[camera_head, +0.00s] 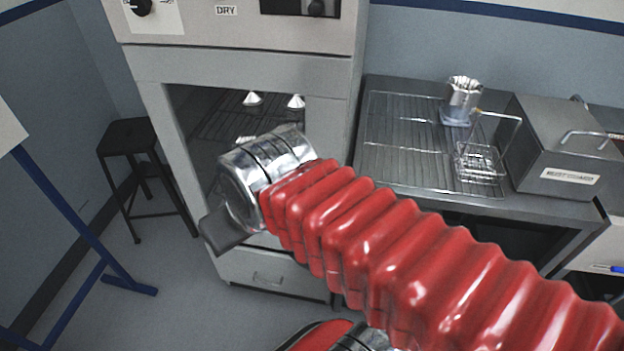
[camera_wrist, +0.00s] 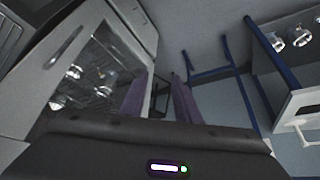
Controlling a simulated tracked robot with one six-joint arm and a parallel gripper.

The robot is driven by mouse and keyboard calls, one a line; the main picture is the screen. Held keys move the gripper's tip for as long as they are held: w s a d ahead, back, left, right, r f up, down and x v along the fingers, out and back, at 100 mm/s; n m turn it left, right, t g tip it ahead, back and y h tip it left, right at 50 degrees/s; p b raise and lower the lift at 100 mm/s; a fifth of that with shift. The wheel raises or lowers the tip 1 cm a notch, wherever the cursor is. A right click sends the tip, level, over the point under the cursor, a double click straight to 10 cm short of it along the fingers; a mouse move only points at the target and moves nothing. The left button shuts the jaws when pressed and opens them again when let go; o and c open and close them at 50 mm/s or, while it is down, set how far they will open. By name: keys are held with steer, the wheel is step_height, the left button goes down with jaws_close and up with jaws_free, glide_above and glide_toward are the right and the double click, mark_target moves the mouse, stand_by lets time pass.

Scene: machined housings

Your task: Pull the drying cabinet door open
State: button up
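The drying cabinet (camera_head: 240,68), labelled DRY, stands upright left of centre in the head view. My gripper (camera_head: 220,232) is in front of the door's lower left part. In the wrist view the two fingers of my gripper (camera_wrist: 160,92) are apart with nothing between them, and the door window (camera_wrist: 90,75) is to their left.
A drawer handle (camera_head: 268,280) is below the door. A black stool (camera_head: 128,135) stands left of the cabinet, and a blue-legged stand (camera_head: 75,210) is farther left. At right, a bench holds a wire rack (camera_head: 400,140) and a metal box (camera_head: 555,150). The floor before the stool is clear.

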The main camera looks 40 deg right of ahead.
steer(key=shift+w, duration=0.15)
steer(key=w+d+f+m+g+h, duration=0.1)
steer(key=d+m, duration=0.3)
steer(key=d, duration=0.8)
steer(key=w+d+f+m+g+h, duration=0.1)
steer(key=w+d+m, duration=0.3)
steer(key=d, duration=0.7)
steer(key=shift+w+d+f+h, duration=0.3)
steer(key=shift+f+h, duration=0.2)
steer(key=shift+f, duration=0.2)
steer(key=shift+d+f, duration=0.1)
steer(key=shift+f, duration=0.05)
steer(key=x, duration=1.3)
steer(key=shift+f, duration=0.3)
steer(key=shift+c, duration=0.4)
